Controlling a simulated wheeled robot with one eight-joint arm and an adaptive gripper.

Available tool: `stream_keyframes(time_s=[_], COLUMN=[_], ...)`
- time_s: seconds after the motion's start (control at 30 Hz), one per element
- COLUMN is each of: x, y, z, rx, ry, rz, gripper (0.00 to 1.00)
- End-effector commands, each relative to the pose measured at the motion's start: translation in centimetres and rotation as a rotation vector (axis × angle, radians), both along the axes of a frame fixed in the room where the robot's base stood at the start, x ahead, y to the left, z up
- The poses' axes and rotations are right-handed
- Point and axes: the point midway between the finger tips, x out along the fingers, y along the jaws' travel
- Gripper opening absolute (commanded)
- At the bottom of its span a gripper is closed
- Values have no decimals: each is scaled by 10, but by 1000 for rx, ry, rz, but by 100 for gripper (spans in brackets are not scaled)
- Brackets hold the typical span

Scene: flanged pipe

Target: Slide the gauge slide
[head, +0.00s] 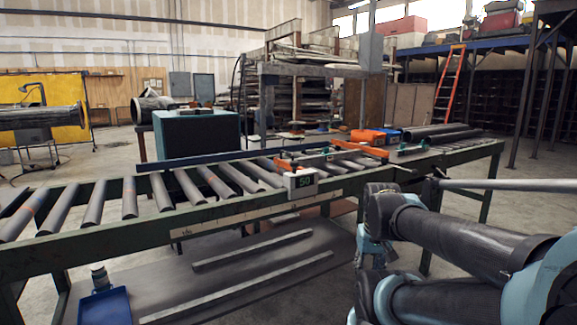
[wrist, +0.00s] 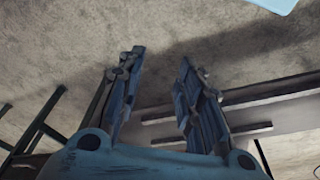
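The gauge slide (head: 302,183), a small pale box with a dark display reading "50", sits at the front rail of the roller table in the head view. An orange part lies just behind it, across the rollers. In the wrist view my gripper (wrist: 158,70) is open, with its two fingers apart and nothing between them. It points at bare concrete floor, and the gauge slide is not in that view. In the head view my arm is folded at the right, apart from the slide; I cannot make out the fingers there.
The green roller table (head: 240,215) runs across the head view, with a teal box (head: 195,135) behind it. An orange case (head: 367,136) and dark pipes (head: 440,132) lie at its right part. Open floor lies behind.

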Motion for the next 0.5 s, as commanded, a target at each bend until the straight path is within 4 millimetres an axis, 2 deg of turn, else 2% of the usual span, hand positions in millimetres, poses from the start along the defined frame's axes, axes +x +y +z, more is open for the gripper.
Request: stream_keyframes(time_s=[0.17,0.23,0.27,0.37,0.5], x=[0,0,-4,-6,7], y=[0,0,0,4,20], z=[0,0,3,9,27], rx=[0,1,2,17,72], ry=[0,0,-6,-7,11], rz=[0,0,2,20,94], gripper=[33,45,47,47,47])
